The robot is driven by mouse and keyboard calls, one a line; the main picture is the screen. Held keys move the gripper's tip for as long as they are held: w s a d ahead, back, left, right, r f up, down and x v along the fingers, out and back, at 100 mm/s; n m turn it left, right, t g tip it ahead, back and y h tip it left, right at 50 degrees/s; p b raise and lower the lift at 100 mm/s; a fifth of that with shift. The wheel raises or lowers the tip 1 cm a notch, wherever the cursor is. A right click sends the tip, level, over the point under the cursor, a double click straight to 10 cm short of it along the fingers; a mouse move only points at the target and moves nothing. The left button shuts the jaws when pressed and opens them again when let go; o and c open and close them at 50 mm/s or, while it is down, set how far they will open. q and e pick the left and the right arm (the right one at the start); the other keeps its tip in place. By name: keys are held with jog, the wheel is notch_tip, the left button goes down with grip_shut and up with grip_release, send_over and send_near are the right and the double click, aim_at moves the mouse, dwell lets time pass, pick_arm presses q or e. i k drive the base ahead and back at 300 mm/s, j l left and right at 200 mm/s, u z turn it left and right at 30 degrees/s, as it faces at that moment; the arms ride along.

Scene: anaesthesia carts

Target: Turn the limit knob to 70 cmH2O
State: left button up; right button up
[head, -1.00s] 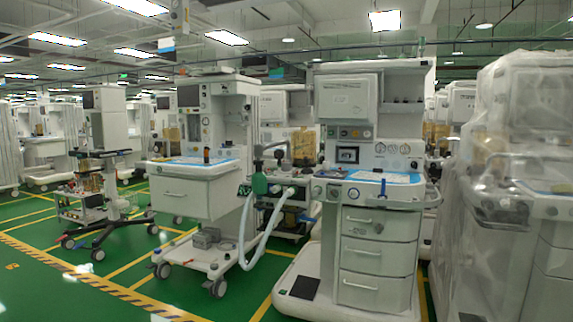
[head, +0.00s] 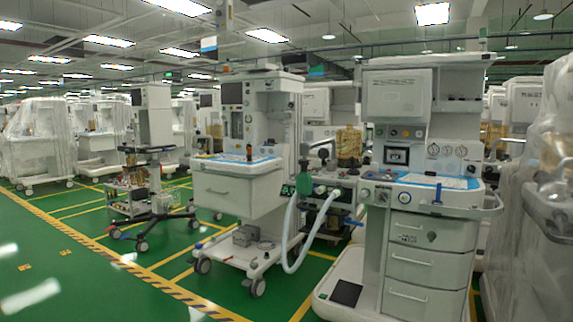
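No limit knob can be told apart at this distance. The nearest anaesthesia cart (head: 402,250) stands right of centre, with a small screen (head: 396,155), round gauges and several small knobs on its front panel. A blue-topped work surface (head: 436,181) sits above its drawers. To its left, a breathing unit with a green part (head: 303,184) and pale corrugated hoses (head: 288,235) hangs beside the cart. A second cart (head: 238,190) stands left of centre. Neither of my grippers is in view.
A plastic-wrapped cart (head: 548,180) stands close at the right edge. A wheeled stand (head: 150,190) is at the left, with more wrapped carts (head: 40,140) behind. The green floor (head: 70,270) is open at the front left, marked with yellow lines.

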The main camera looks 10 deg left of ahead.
aim_at(331, 166)
jog(key=i+u, duration=0.3)
jog(key=i, duration=0.15)
jog(key=i+l+u, duration=0.15)
jog(key=i+u, duration=0.15)
jog(key=i+l+u, duration=0.3)
jog(key=i, duration=0.2)
